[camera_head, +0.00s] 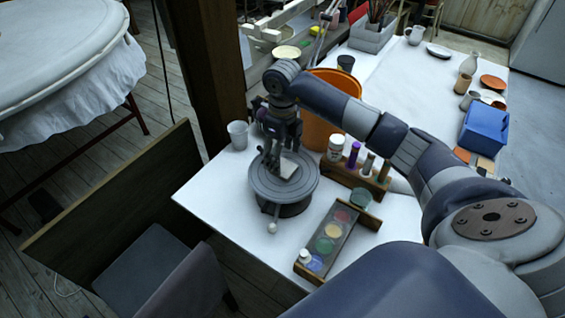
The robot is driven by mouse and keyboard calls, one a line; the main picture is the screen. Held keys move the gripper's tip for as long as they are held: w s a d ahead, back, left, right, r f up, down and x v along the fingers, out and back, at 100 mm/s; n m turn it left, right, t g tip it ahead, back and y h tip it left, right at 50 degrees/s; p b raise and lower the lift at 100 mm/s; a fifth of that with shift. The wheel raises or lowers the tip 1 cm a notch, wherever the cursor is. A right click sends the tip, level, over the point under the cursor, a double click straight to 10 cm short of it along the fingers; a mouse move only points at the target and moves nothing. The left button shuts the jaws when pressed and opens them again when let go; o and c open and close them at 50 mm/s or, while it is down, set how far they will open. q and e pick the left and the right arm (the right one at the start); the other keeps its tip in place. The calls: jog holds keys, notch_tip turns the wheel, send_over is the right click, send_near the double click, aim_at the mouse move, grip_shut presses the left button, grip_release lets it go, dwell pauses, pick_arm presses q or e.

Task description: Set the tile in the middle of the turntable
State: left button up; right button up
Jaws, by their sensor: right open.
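The grey round turntable (262,192) stands on the near end of the white table. A small pale tile (288,169) lies on or just above its top, a little right of the middle; I cannot tell if it touches. My right gripper (277,165) points down over the turntable, with its fingers beside the tile. It is open, and its fingers partly hide the turntable's centre. My left gripper is not in view.
A white cup (238,135) stands left of the turntable and an orange bucket (322,128) behind it. A wooden rack with bottles (336,148) and a paint tray (328,240) stand to the right. A chair (185,285) is in front.

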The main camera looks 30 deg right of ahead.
aim_at(283, 167)
notch_tip(283, 167, up, 9)
jog(key=b, duration=0.1)
jog(key=shift+f+b, duration=0.15)
jog(key=shift+b, duration=0.2)
jog(key=shift+a+f, duration=0.1)
